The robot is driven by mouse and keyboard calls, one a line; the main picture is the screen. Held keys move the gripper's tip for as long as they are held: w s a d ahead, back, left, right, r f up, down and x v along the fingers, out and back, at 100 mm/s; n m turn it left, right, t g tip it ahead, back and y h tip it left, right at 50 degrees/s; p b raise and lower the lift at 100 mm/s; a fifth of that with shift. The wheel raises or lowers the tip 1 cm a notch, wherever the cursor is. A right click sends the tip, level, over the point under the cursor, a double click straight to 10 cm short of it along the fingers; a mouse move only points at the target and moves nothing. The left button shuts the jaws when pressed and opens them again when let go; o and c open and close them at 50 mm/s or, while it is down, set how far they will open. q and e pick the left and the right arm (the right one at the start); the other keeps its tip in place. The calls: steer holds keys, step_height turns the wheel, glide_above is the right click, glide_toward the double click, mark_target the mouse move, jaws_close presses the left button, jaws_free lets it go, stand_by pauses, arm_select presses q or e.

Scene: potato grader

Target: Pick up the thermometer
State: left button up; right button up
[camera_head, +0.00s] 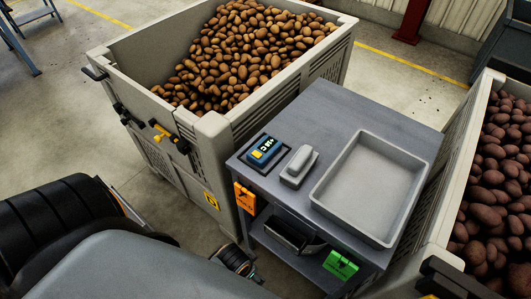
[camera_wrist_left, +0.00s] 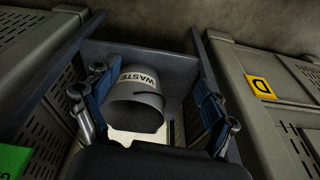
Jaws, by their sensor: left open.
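The thermometer (camera_head: 263,150) is a blue handheld device with a yellow part and a lit display. My left gripper (camera_head: 236,262) is low beside the table's front left side, below the top and apart from the thermometer. In the left wrist view its blue-padded fingers (camera_wrist_left: 148,105) are wide apart with nothing held between them. The thermometer does not show in that view. My right gripper is not seen.
A pale grey block (camera_head: 299,165) and an empty grey tray (camera_head: 325,190) stand on the tabletop. A waste bin (camera_wrist_left: 135,105) stands under the table, ahead of my left gripper. Potato crates (camera_head: 213,128) (camera_head: 462,150) flank the table closely. An orange tag (camera_head: 245,197) hangs at its edge.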

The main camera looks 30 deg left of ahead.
arm_select(q)
steer(key=w+a+r+m+t+y+b, duration=0.1)
steer(key=w+a+r+m+t+b, duration=0.15)
steer(key=r, duration=0.85)
steer(key=m+t+h, duration=0.2)
steer(key=m+t, duration=0.7)
steer(key=m, duration=2.3)
glide_toward(269, 143)
steer(key=v, duration=0.3)
steer(key=shift+w+d+b, duration=0.2)
steer(key=shift+d+b, duration=0.15)
steer(key=shift+g, duration=0.25)
steer(key=x, duration=0.7)
steer(key=shift+w+f, duration=0.1)
steer(key=shift+w, duration=0.25)
steer(key=shift+a+p+x, duration=0.15)
steer(key=shift+p+x, duration=0.1)
steer(key=shift+x, duration=1.05)
steer(key=shift+a+p+x, duration=0.2)
steer(key=shift+x, duration=1.1)
steer(key=c, duration=1.3)
steer(key=shift+c, duration=0.2)
